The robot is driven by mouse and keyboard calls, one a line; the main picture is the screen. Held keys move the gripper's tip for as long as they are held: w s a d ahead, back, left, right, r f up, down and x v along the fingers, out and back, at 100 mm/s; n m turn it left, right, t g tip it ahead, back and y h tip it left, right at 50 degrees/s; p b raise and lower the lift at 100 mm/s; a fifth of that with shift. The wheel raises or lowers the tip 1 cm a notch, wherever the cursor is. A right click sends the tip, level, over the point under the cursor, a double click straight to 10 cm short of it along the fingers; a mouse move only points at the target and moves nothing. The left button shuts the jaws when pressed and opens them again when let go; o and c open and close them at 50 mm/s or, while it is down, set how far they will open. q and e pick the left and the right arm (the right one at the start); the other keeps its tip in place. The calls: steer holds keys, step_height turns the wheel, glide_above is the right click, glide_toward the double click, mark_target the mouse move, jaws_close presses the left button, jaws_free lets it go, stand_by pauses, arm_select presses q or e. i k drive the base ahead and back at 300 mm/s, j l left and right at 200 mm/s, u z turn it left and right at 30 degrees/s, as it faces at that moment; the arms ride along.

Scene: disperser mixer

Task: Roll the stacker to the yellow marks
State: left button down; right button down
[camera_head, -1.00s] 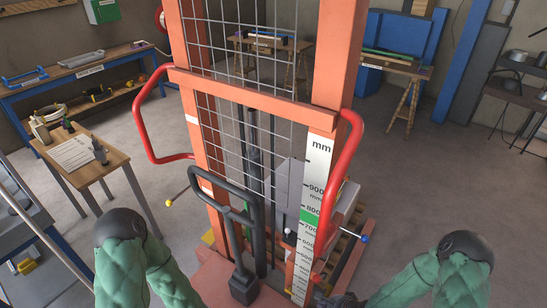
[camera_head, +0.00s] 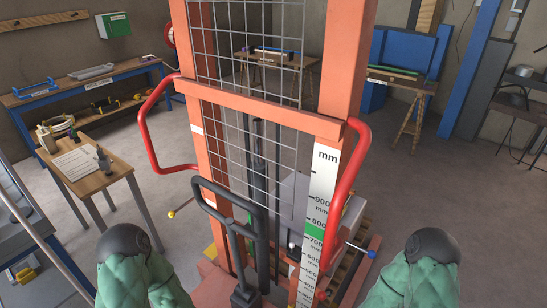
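The stacker (camera_head: 262,110) stands right in front of me, with an orange mast, a wire mesh guard and a white millimetre scale (camera_head: 319,190) on its right post. Red tube handles stick out on its left (camera_head: 150,130) and right (camera_head: 354,170). Its black tiller handle (camera_head: 232,206) stands upright at the lower middle. Parts of my two arms, in green sleeves, show at the lower left and lower right. Neither gripper can be made out.
A small wooden table (camera_head: 120,172) with papers and bottles stands at the left. A blue workbench (camera_head: 88,86) runs along the left wall. A trestle table (camera_head: 402,82) and a dark shelf rack (camera_head: 519,104) stand at the right. Open grey floor (camera_head: 450,190) lies right of the stacker.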

mark_target(350, 24)
steer(key=i+j, duration=0.1)
steer(key=j, duration=1.2)
steer(key=i+j, duration=0.4)
steer(key=i, duration=0.1)
